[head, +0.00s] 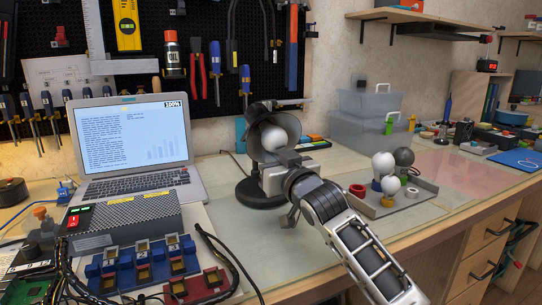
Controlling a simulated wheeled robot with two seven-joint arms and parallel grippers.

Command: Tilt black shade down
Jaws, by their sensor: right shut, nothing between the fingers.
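A desk lamp with a black shade (282,119) stands on the bench, right of the laptop. The shade is tilted with its open mouth facing outward, and a round white bulb (273,138) shows inside. The lamp's round black base (254,195) rests on the bench. My right gripper (284,160) is shut and empty, just below and in front of the shade. My left gripper is out of view.
An open laptop (131,140) stands left of the lamp. A grey tray (408,207) with several bulbs lies to the right. Clear storage boxes (372,135) stand behind. Cables and electronics fill the front left.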

